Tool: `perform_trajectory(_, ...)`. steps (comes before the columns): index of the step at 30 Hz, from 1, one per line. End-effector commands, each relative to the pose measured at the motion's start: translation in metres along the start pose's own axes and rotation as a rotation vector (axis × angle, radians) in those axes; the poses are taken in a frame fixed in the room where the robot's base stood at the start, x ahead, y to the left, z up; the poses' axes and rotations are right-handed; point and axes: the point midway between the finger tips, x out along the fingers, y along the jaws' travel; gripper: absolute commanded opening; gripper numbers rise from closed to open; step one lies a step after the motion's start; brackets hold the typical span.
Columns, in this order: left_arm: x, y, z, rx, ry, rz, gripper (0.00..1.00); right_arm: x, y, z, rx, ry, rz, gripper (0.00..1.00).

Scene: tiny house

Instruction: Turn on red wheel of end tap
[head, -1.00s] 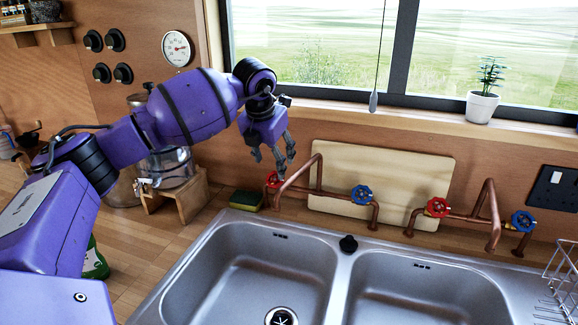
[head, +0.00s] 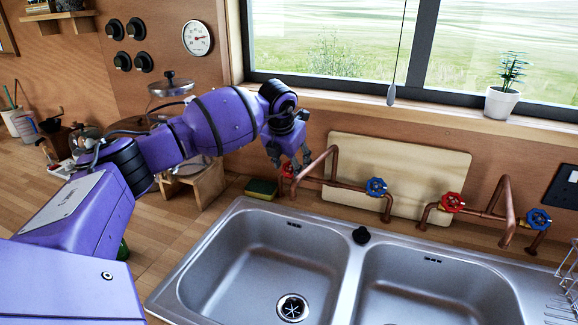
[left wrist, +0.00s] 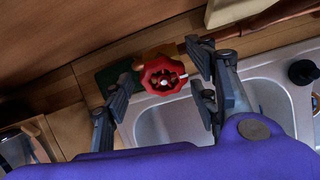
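The left copper tap (head: 335,182) stands behind the sink, with a red wheel (head: 288,170) at its left end and a blue wheel (head: 376,187) at its right. My left gripper (head: 289,160) is right at that red wheel and partly covers it. In the left wrist view the red wheel (left wrist: 163,76) sits between the spread fingers of my open left gripper (left wrist: 162,84); I cannot tell whether either finger touches it. A second copper tap (head: 505,205) on the right has a red wheel (head: 452,202) and a blue wheel (head: 538,220). My right gripper is not in view.
A steel double sink (head: 345,270) lies in front of the taps. A green and yellow sponge (head: 261,188) lies just left of the red wheel. A wooden board (head: 430,165) leans on the wall behind the taps. A wire rack (head: 568,285) is at the far right.

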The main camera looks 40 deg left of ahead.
Motion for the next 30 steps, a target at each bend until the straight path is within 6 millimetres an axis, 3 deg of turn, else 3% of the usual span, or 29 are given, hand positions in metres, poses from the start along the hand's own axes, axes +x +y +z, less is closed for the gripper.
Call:
perform_trajectory(1,0.000,0.000,0.000,0.000,0.000,0.000,0.44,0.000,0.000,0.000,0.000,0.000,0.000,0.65)
perform_trajectory(8,0.000,0.001,0.000,-0.001,0.000,0.001,0.14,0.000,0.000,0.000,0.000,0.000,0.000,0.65)
perform_trajectory(20,-0.001,0.003,0.000,-0.079,0.000,-0.016,0.13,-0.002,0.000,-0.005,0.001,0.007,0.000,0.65)
perform_trajectory(30,-0.003,0.005,-0.001,-0.340,-0.002,-0.080,0.13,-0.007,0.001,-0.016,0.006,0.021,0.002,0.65)
